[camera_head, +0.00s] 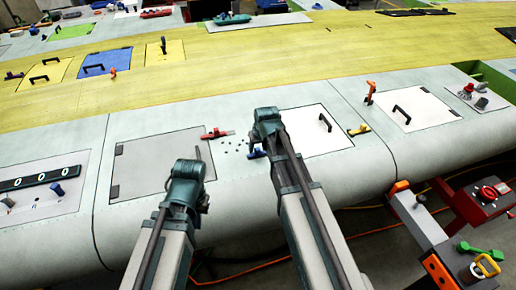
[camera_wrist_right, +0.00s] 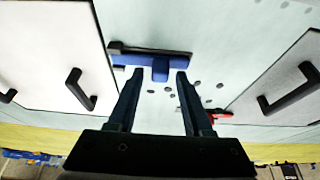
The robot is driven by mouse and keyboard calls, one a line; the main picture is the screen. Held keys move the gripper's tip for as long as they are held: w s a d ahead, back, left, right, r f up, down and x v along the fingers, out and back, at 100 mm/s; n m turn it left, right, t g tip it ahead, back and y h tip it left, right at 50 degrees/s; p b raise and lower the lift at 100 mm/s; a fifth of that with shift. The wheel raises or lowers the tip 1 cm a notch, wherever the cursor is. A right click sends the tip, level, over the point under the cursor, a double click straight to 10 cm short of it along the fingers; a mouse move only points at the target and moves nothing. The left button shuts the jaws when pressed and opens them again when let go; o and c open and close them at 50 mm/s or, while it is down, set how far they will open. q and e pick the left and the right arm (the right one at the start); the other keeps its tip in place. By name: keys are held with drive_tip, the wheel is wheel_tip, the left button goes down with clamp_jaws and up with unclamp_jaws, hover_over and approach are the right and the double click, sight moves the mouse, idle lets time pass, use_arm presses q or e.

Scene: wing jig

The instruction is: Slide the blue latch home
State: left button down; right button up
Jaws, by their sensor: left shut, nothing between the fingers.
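The blue latch (camera_head: 256,154) sits on the pale wing skin at the edge of the white hatch, partly behind my right arm in the head view. In the right wrist view the blue latch (camera_wrist_right: 181,60) is a flat bar with a knob standing out of it, and a dark piece at its left end. My right gripper (camera_wrist_right: 158,76) is open, its fingertips on either side of the knob with gaps showing. In the head view its fingers are hidden by my wrist. My left gripper (camera_head: 203,200) is low in front of the grey hatch, shut and empty, its fingers barely visible.
A red latch (camera_head: 217,134) lies beside the grey hatch (camera_head: 160,160), with several small dark holes nearby. The white hatch (camera_head: 300,118) has a black handle (camera_head: 325,122) and a yellow latch (camera_head: 358,130) on its right. A red box (camera_head: 485,195) stands at lower right.

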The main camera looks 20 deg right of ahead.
clamp_jaws()
idle(1.2)
